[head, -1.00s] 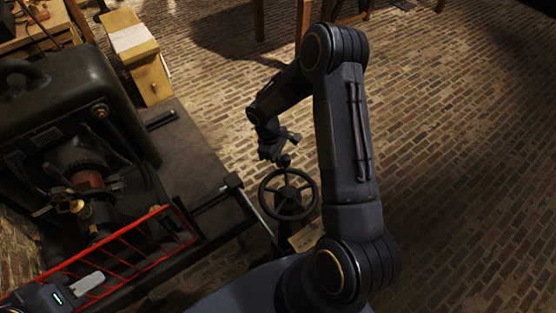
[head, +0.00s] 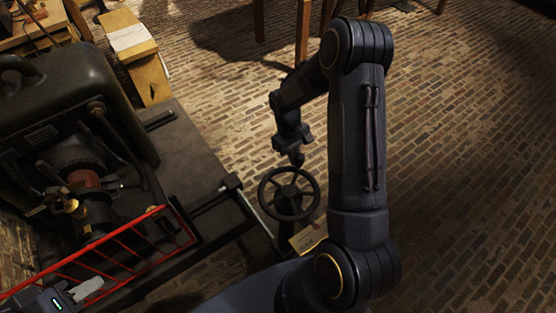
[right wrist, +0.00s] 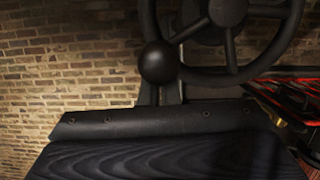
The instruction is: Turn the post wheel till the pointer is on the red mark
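The dark post wheel (head: 289,215), with a round rim and spokes, stands right of the dark bench in the head view. A tan plate (head: 307,238) lies below it, partly behind my arm. I cannot make out the pointer or red mark. My right gripper (head: 297,160) is at the wheel's far rim. In the right wrist view, the wheel (right wrist: 228,12) fills the top, with a round black knob (right wrist: 158,62) at its rim, just beyond the gripper body. Whether the fingers close on the knob is unclear. My left gripper (head: 85,289) is at lower left, mostly cut off.
A dark green machine (head: 75,110) with a red rail frame (head: 115,242) stands on the bench at left. A wooden block (head: 135,55) is behind it. Wooden legs (head: 303,30) stand at the top. Brick floor (head: 470,170) is clear at right.

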